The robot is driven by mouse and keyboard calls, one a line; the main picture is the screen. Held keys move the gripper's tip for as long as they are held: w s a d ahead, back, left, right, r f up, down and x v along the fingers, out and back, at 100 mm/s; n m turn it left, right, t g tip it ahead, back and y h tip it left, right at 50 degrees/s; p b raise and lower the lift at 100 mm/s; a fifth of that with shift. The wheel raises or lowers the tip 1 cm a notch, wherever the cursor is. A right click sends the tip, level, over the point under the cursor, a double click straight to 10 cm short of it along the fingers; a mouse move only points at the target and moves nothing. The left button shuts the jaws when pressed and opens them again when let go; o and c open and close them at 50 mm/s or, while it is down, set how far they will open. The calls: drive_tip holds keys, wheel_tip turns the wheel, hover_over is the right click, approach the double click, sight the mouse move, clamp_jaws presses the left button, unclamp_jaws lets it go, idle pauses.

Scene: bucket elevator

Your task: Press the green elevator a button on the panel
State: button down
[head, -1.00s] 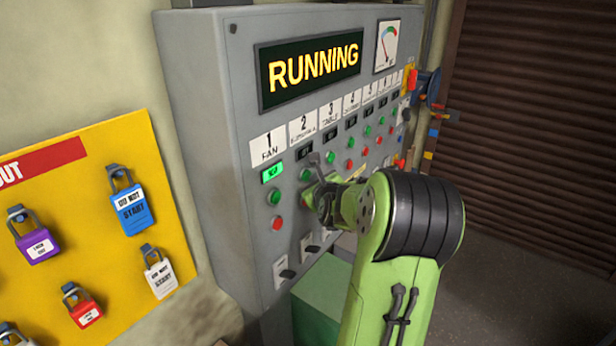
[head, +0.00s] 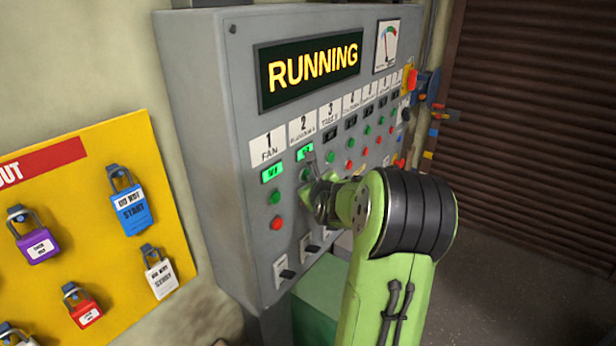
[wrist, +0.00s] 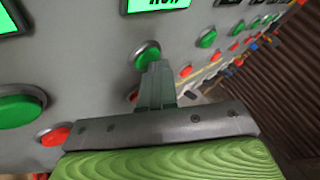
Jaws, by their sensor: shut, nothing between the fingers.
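The grey control panel (head: 215,110) has numbered columns of green and red buttons. The column 2 green button (head: 305,174) is partly hidden behind my gripper (head: 312,168) in the head view. In the wrist view this round green button (wrist: 147,52) sits just past the shut fingertips (wrist: 157,68), which overlap its lower edge. I cannot tell if they touch it. The small column 2 display (head: 305,152) is lit green; in the wrist view it reads RUN (wrist: 160,4). The fingers are shut with nothing between them.
Column 1, FAN, has a lit green display (head: 271,172), a green button (head: 275,197) and a red button (head: 277,223). A large sign reads RUNNING (head: 313,69). A yellow padlock board (head: 100,170) stands left. A brown shutter (head: 530,130) is at right.

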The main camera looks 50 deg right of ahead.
drive_tip(key=shift+s, duration=0.85)
drive_tip(key=shift+s+d+b, duration=0.15)
drive_tip(key=shift+s+b, duration=0.2)
drive_tip(key=shift+s, duration=0.9)
drive_tip(key=shift+s+d+b, duration=0.1)
drive_tip(key=shift+s+b, duration=0.25)
drive_tip(key=shift+s, duration=0.9)
